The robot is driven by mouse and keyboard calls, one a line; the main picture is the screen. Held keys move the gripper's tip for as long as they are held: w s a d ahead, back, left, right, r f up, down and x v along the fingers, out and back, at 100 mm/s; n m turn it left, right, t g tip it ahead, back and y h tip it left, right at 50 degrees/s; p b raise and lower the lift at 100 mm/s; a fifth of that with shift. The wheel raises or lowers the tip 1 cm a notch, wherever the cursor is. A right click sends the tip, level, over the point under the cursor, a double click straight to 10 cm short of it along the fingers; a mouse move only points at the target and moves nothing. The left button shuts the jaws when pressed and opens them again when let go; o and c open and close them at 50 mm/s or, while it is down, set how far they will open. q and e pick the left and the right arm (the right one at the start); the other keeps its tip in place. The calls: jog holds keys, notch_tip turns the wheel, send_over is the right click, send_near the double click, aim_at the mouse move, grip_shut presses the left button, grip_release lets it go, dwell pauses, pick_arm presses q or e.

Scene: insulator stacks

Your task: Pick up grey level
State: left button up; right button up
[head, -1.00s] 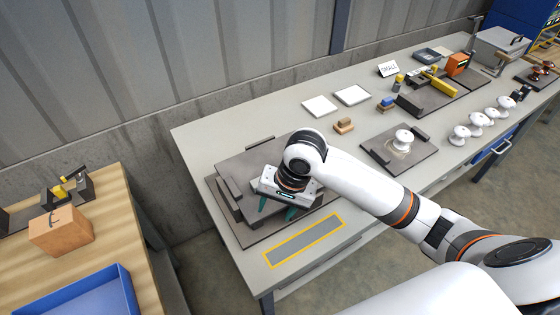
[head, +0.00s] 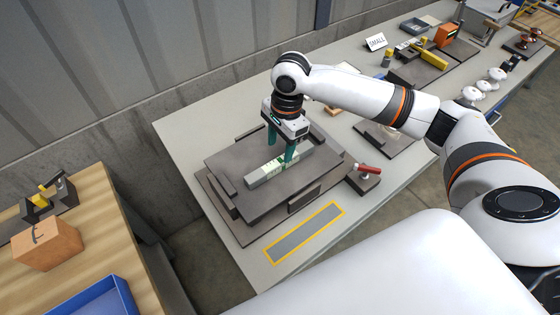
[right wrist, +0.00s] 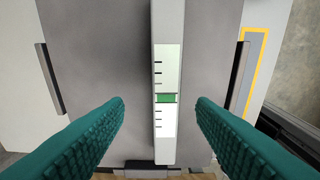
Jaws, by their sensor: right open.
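The grey level (head: 265,173) is a long bar lying on a dark grey raised plate (head: 222,160) on the table. In the right wrist view the level (right wrist: 167,25) runs up the picture, with a white scale and a green vial in its middle. My right gripper (head: 281,157) is open, with its green fingers pointing down over the level. In the right wrist view the fingers (right wrist: 158,105) stand on either side of the level, with a gap on both sides. My left gripper is not in view.
A yellow-bordered grey strip (head: 305,232) lies on the table's front part. White insulators (head: 484,85) stand further right. A wooden table with an orange box (head: 48,246) is at left.

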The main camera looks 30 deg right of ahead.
aim_at(281, 160)
jog(key=f, duration=0.3)
jog(key=f+p, duration=0.1)
jog(key=shift+s+f, duration=0.2)
jog(key=shift+s, duration=0.15)
jog(key=shift+a+f, duration=0.1)
jog(key=shift+f, duration=0.2)
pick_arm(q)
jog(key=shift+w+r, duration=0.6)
pick_arm(e)
jog(key=shift+c, duration=0.5)
